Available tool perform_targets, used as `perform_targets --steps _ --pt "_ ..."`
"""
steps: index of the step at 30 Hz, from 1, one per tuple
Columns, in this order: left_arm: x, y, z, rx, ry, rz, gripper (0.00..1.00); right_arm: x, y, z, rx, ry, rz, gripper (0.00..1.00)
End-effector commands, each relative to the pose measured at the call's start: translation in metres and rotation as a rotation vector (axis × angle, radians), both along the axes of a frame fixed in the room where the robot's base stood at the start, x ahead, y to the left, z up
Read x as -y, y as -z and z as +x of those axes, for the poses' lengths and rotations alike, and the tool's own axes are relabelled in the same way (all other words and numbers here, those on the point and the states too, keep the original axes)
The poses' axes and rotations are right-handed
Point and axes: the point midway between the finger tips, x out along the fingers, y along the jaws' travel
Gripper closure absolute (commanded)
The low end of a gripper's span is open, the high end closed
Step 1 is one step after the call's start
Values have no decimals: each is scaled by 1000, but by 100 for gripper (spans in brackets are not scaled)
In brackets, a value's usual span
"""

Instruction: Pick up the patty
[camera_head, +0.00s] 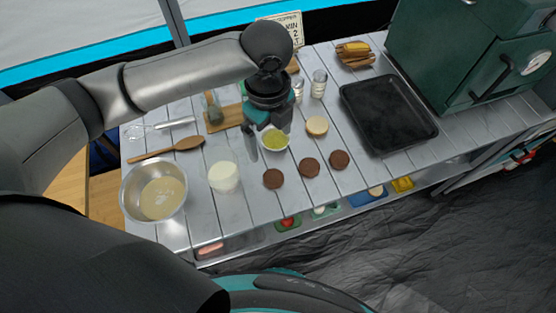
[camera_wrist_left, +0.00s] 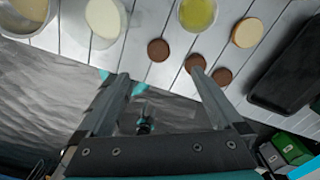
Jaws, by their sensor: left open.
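Three round brown patties lie in a row on the grey slatted table: a left one (camera_head: 273,179), a middle one (camera_head: 309,168) and a right one (camera_head: 339,160). In the left wrist view they are the left patty (camera_wrist_left: 158,50), middle patty (camera_wrist_left: 195,63) and right patty (camera_wrist_left: 222,76). My left gripper (camera_head: 268,143) is open and empty, over the table behind the patties, beside the small bowl of yellow-green contents (camera_head: 275,140). In the wrist view its fingers (camera_wrist_left: 160,74) spread below the left patty; one fingertip overlaps the middle patty. My right gripper is not in view.
A metal bowl (camera_head: 135,190), a white round item (camera_head: 223,177) and a wooden spoon (camera_head: 170,149) are left. A bun (camera_head: 317,126), glass shakers (camera_head: 319,84) and a black tray (camera_head: 388,112) are right, near a green oven (camera_head: 470,50). A lower shelf (camera_head: 240,240) holds food containers.

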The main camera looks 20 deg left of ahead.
Motion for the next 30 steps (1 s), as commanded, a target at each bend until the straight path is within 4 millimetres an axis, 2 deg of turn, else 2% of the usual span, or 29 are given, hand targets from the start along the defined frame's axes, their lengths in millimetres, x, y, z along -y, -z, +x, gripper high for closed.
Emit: perform_targets --steps 1,4,9,15,19,23,30 --pt "0 9 -1 -4 0 1 0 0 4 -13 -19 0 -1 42" --pt "0 30 -1 -5 -1 2 0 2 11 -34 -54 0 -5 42" --pt "0 67 -1 -4 -2 1 0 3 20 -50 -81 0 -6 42" --pt "1 92 -1 -1 -1 0 0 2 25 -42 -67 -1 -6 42" --pt "1 97 -1 1 0 0 0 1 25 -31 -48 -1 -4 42" --pt "3 107 -2 0 -1 -1 0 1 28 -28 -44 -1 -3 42" --pt "6 143 -6 -1 -1 0 0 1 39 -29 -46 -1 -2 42"
